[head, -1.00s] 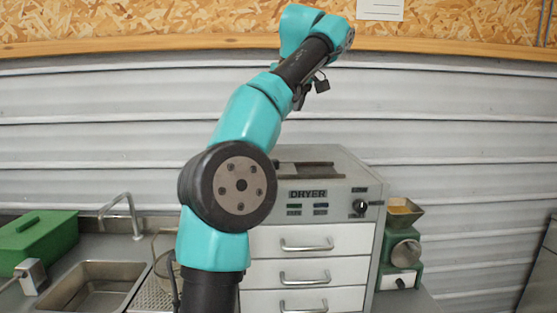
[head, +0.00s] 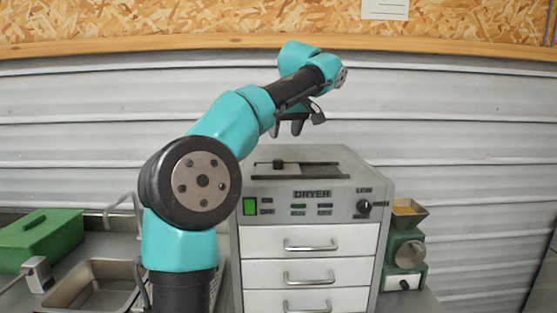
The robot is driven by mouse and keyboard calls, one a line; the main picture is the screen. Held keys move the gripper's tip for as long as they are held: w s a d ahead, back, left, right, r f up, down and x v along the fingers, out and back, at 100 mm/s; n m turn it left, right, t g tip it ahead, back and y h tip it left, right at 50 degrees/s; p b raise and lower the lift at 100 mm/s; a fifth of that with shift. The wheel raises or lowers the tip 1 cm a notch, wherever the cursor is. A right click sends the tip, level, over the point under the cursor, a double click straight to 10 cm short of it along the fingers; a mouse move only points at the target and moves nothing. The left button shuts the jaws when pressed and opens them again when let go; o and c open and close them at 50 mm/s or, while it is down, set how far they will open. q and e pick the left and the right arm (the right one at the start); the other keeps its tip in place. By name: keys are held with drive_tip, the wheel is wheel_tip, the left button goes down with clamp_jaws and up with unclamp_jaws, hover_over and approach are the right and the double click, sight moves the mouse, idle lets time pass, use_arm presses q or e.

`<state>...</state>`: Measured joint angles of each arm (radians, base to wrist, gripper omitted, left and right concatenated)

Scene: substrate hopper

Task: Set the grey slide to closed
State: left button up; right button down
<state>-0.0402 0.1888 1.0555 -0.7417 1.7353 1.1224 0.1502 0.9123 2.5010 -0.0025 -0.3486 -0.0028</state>
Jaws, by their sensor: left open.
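The grey slide (head: 284,168) is a light plate with a dark knob, on top of the grey dryer (head: 340,198). It sits at the left part of a track with dark rails, and the track to its right is not covered by it. My left gripper (head: 287,131) is above the dryer top, fingers pointing down. It is open and empty, apart from the slide and its knob. My right gripper is not in view.
The dryer's front has a green switch (head: 250,206), a black dial (head: 364,206) and white drawers (head: 310,240). A green device with a hopper (head: 408,214) stands right of it. A sink (head: 95,285) and a green box (head: 40,240) are at left.

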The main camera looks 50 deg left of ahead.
sight(278, 160)
use_arm(q)
drive_tip(key=x, duration=1)
clamp_jaws()
idle(0.4)
